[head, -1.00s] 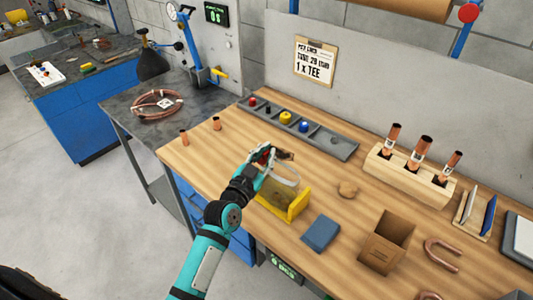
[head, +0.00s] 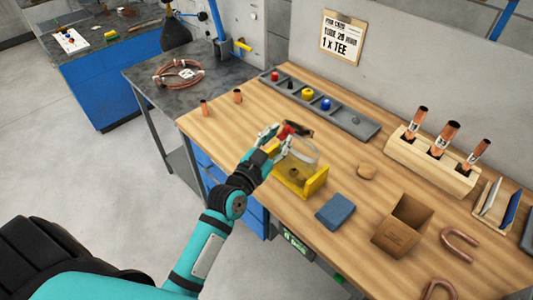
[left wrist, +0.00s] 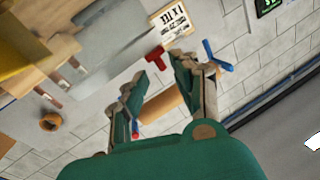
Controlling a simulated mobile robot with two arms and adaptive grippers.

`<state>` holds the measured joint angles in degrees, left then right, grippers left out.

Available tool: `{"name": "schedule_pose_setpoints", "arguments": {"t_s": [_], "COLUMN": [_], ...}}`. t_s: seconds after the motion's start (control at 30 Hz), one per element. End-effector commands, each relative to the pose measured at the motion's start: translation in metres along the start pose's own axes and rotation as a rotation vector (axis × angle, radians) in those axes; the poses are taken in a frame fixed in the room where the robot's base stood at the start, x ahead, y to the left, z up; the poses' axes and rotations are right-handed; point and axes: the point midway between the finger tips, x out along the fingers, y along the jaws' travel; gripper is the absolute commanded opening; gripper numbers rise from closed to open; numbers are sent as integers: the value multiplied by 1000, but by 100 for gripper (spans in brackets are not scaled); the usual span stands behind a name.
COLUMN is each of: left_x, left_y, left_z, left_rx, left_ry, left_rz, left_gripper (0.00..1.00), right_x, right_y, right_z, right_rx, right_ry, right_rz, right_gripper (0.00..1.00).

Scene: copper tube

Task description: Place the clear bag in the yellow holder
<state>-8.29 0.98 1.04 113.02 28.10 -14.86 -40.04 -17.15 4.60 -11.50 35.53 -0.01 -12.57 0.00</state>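The yellow holder (head: 317,183) stands near the front edge of the wooden bench. The clear bag (head: 305,150) is upright in it, its pale rim above the holder's sides and a small brown shape showing through. My left gripper (head: 275,138) is just left of and behind the bag's top, its fingers spread. In the left wrist view the left gripper (left wrist: 155,90) is open, with no bag between its fingers. The holder shows at the left edge there (left wrist: 20,55). My right gripper is not in view.
A red and dark object (head: 286,131) lies just beyond the left gripper. A blue block (head: 335,211), cardboard box (head: 402,228) and wooden rack of copper tubes (head: 432,160) stand to the right. A grey parts tray (head: 345,118) lies behind.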

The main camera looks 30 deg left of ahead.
Motion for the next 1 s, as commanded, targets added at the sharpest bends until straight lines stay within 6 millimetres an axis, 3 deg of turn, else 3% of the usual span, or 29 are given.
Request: {"name": "schedule_pose_setpoints", "arguments": {"t_s": [0.2, 0.4, 1.0], "left_x": [-47, -70, -75], "left_y": [1, 0, 0], "left_z": [3, 1, 0], "left_rx": [1, 1, 0], "left_ry": [-2, -1, 0], "left_rz": [1, 0, 0], "left_gripper": [29, 29, 29], "right_x": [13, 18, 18], "right_y": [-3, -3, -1], "right_z": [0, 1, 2], "right_rx": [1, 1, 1], "right_ry": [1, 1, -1], "right_rz": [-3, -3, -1], "right_gripper": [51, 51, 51]}}
